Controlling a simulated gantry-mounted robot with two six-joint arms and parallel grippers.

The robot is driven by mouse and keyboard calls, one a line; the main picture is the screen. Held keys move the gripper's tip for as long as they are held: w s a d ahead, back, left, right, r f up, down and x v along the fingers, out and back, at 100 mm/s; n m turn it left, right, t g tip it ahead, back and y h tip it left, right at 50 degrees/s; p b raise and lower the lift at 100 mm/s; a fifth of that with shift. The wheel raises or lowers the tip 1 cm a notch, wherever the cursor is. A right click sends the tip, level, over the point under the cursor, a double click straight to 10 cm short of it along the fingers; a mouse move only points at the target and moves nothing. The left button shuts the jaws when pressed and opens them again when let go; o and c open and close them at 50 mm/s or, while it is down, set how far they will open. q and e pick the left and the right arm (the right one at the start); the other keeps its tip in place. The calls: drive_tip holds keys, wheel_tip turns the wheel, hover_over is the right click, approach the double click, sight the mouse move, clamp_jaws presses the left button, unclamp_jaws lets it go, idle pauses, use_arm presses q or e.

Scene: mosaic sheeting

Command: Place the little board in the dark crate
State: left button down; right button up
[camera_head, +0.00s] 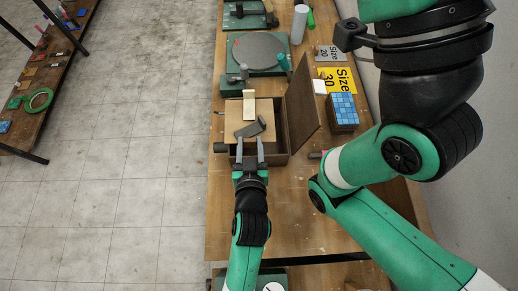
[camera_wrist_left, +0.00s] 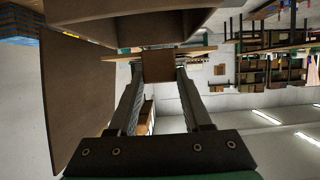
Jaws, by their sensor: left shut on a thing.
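The little board (camera_head: 236,119) is a light wooden square in the head view, lying over the dark crate. A thin pale strip and a dark grey piece appear on it. My left gripper (camera_head: 248,141) reaches it from the near side and is shut on it. In the left wrist view the board (camera_wrist_left: 204,51) shows edge-on, with a brown block between my left fingertips (camera_wrist_left: 159,68). The dark crate (camera_head: 276,159) stands open, its lid (camera_head: 303,108) raised on the right. The board covers most of its opening. I cannot tell whether the board touches the crate. My right gripper is out of view.
Behind the crate is a green machine with a grey disc (camera_head: 259,50). Blue tiles on a block (camera_head: 343,112) and a yellow size card (camera_head: 338,79) lie right of the lid. My right arm hangs over the right side. The front of the bench (camera_head: 285,217) is clear.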

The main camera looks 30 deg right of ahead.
use_arm(q)
drive_tip(key=d+f, duration=0.2)
drive_tip(key=shift+f+b, duration=0.3)
drive_tip(key=shift+b, duration=0.1)
drive_tip(key=f, duration=0.2)
drive_tip(key=f+b, duration=0.1)
drive_tip(key=shift+w+d+f, duration=0.15)
drive_tip(key=shift+d+f, duration=0.2)
drive_tip(key=shift+d, duration=0.05)
drive_tip(key=shift+f+b, duration=0.7)
